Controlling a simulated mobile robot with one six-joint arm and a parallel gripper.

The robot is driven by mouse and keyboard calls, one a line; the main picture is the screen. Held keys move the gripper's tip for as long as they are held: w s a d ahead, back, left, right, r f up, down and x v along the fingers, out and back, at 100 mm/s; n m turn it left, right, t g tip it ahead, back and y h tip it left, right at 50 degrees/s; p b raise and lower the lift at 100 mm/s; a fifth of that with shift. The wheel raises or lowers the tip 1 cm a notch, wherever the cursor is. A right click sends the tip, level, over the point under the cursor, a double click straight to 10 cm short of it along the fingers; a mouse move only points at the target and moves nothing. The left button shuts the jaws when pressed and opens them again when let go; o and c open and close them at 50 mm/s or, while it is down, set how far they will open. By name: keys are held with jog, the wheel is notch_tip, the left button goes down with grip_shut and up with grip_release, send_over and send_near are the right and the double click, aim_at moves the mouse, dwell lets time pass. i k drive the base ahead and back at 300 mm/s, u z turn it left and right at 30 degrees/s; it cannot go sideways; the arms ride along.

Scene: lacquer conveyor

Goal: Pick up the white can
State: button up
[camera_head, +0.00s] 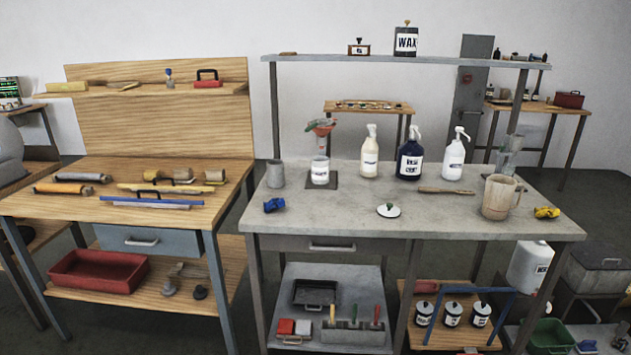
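A small white can (320,172) with a dark-lettered label stands upright on a dark square pad on the grey worktable (240,222). A larger white container (530,266) with a label is at the right, below the worktable top, near a blue frame. Several small white cans with dark lids, such as this one (452,314), stand on the wooden lower shelf. My gripper is not in view.
A grey mug (275,174) stands left of the small can. White (369,158) and dark blue (409,160) pump bottles stand to its right. A blue object (274,205), white lid (388,210) and wooden tankard (500,197) are nearer the front. An overhead shelf (350,59) spans the table.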

aim_at(319, 164)
jog(key=z, duration=0.15)
jog(key=k, duration=0.7)
jog(key=u, duration=1.05)
jog(key=i, duration=1.3)
